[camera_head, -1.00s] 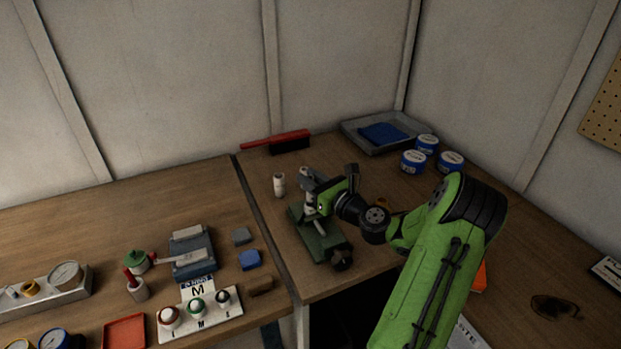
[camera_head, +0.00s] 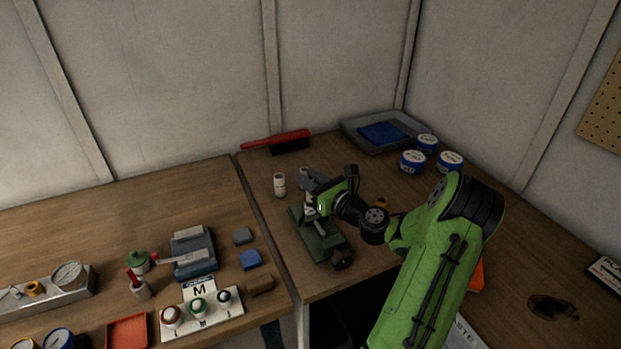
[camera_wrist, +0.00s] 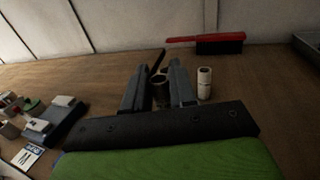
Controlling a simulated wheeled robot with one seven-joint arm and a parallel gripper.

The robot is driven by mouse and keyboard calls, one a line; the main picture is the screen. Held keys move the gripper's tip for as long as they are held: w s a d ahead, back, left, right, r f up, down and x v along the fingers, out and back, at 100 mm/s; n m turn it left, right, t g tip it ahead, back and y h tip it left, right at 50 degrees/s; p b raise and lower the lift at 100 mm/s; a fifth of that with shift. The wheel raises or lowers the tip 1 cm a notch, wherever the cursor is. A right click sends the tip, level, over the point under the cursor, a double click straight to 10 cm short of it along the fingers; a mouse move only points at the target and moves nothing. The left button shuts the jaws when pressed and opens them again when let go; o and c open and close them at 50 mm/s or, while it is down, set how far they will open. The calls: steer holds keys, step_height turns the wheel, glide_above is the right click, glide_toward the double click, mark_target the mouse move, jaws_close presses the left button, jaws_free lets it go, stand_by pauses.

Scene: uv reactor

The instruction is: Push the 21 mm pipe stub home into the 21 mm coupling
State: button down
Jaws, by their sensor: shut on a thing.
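My gripper (camera_head: 312,200) is over the green vise (camera_head: 319,238) on the right-hand bench. In the wrist view my gripper (camera_wrist: 160,88) has its two grey fingers on either side of a dark, hollow cylindrical piece (camera_wrist: 160,93), which looks like the pipe stub. It is shut on this piece. In the head view the fingers and the vise hide most of it. I cannot make out the coupling or how deep the stub sits. A white cylinder with a band (camera_head: 279,185) stands apart, left of the vise; it also shows in the wrist view (camera_wrist: 204,83).
A red-handled brush (camera_head: 290,141) lies behind. A grey tray with a blue cloth (camera_head: 358,128) and several blue-and-white tins (camera_head: 413,162) stand at the back right. The left bench holds a grey-blue device (camera_head: 193,253), a knob panel (camera_head: 202,316) and small blocks (camera_head: 250,260).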

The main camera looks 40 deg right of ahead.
steer(key=shift+f+b, duration=0.9)
steer(key=shift+f, duration=0.85)
steer(key=c, duration=0.8)
jaws_free()
steer(key=shift+c, duration=0.2)
steer(key=s+p, duration=0.1)
steer(key=s, duration=1.4)
steer(key=shift+s+a, duration=0.15)
steer(key=shift+s, duration=0.2)
